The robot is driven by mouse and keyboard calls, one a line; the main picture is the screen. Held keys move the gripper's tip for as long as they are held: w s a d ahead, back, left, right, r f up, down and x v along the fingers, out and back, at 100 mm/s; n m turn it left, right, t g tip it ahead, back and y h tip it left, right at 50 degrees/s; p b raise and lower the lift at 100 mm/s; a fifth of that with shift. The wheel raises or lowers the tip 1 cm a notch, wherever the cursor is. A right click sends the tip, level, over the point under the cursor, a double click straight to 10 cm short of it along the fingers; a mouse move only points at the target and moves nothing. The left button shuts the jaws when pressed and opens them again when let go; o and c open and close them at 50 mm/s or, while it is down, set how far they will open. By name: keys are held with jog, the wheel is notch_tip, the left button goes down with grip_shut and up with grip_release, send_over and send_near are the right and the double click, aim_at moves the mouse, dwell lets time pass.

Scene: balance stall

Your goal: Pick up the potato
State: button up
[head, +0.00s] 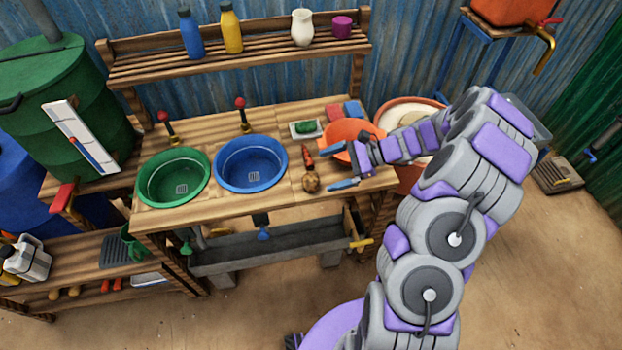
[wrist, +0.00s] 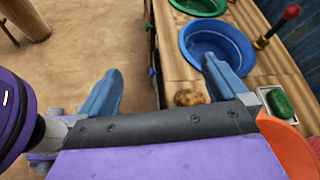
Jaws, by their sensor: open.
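The potato (head: 311,183) is a small brown lump lying on the wooden counter, right of the blue basin and near the counter's front edge. It also shows in the wrist view (wrist: 189,98), beyond the gripper's palm and between the two blue fingers, closer to the right one. My gripper (head: 340,167) is open and empty, its blue fingers spread wide. In the head view it is just to the right of the potato, apart from it.
A carrot (head: 308,158) lies just behind the potato. An orange bowl (head: 345,128) stands behind my gripper. A tray with a green item (head: 305,128) is farther back. Blue (head: 251,163) and green (head: 173,177) basins are at left. A trough hangs below the counter.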

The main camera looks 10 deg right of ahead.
jog(key=w+d+f+m+t+p, duration=0.2)
jog(key=d+f+m+t, duration=0.2)
jog(key=d+f+m, duration=0.5)
jog(key=n+b, duration=0.2)
jog(key=b, duration=0.1)
send_near(316, 182)
jog(key=x, duration=0.4)
jog(key=w+x, duration=0.1)
jog(key=shift+w+f, duration=0.15)
jog(key=shift+f, duration=0.25)
jog(key=b+x, duration=0.1)
jog(key=x, duration=0.1)
jog(key=f+x, duration=0.1)
jog(key=x, duration=0.1)
jog(key=shift+a+f+b, duration=0.1)
jog(key=shift+f+b, duration=0.05)
jog(key=shift+b, duration=0.2)
jog(key=shift+w+a+h, duration=0.15)
jog(key=shift+a+h, duration=0.05)
jog(key=shift+h, duration=0.1)
jog(key=shift+c, duration=0.2)
jog(key=c, duration=0.9)
